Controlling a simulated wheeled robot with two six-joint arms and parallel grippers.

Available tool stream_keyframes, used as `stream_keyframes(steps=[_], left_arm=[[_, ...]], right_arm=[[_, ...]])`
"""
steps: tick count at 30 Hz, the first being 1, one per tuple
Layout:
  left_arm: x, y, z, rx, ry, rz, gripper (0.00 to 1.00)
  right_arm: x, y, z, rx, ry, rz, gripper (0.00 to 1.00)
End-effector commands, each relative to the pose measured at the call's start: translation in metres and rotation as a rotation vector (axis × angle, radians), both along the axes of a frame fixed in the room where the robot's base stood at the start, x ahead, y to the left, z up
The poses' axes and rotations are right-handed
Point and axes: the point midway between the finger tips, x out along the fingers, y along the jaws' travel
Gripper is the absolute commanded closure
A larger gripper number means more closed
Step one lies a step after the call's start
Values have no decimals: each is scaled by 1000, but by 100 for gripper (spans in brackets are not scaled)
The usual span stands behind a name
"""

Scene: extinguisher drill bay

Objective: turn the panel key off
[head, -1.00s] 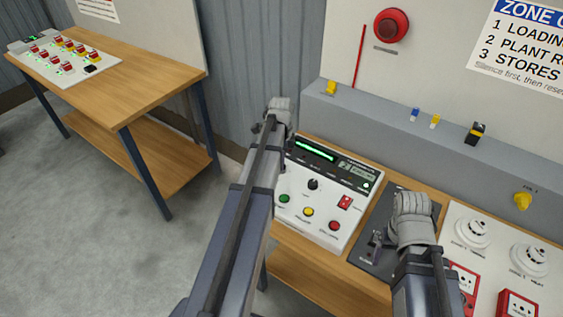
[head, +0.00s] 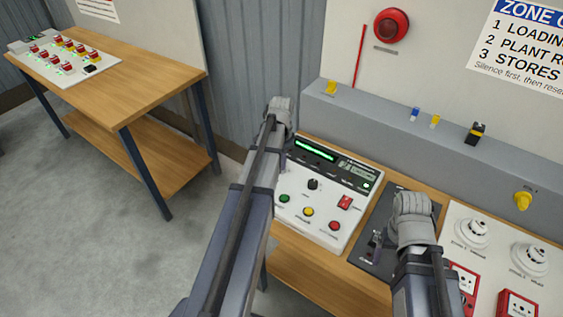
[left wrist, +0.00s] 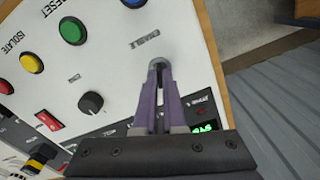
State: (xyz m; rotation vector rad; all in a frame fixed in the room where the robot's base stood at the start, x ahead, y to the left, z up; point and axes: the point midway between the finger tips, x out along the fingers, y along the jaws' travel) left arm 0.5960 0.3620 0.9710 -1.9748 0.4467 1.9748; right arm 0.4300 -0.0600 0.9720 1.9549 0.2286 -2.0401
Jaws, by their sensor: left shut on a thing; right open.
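The white control panel (head: 322,195) stands on the wooden bench, with a lit green display, a black knob and coloured buttons. The panel key (left wrist: 155,64) shows in the left wrist view as a round silver switch by the "ENABLE" label. My left gripper (left wrist: 157,75) is shut on it, its purple fingers close together at the switch. In the head view my left arm hides these fingertips and the key, so I cannot read the key's angle well. My right gripper (head: 376,243) is open over the dark plate (head: 395,200) to the right of the panel.
Two round white detectors (head: 472,233) and red call points (head: 517,304) sit on a white board at the right. A grey ledge (head: 390,110) with small levers runs behind. A second bench (head: 140,80) stands at the left, with open floor in front.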

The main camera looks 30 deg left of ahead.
Motion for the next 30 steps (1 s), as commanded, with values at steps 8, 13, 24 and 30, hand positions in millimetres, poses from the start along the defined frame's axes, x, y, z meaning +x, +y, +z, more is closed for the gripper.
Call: stream_keyframes(steps=[8, 13, 24, 30], left_arm=[[0, 0, 0, 0, 0, 208, 100], [0, 0, 0, 0, 0, 295, 100], [0, 0, 0, 0, 0, 378, 100], [0, 0, 0, 0, 0, 384, 100]], right_arm=[[0, 0, 0, 0, 0, 0, 20], [0, 0, 0, 0, 0, 0, 20], [0, 0, 0, 0, 0, 0, 20], [0, 0, 0, 0, 0, 0, 20]])
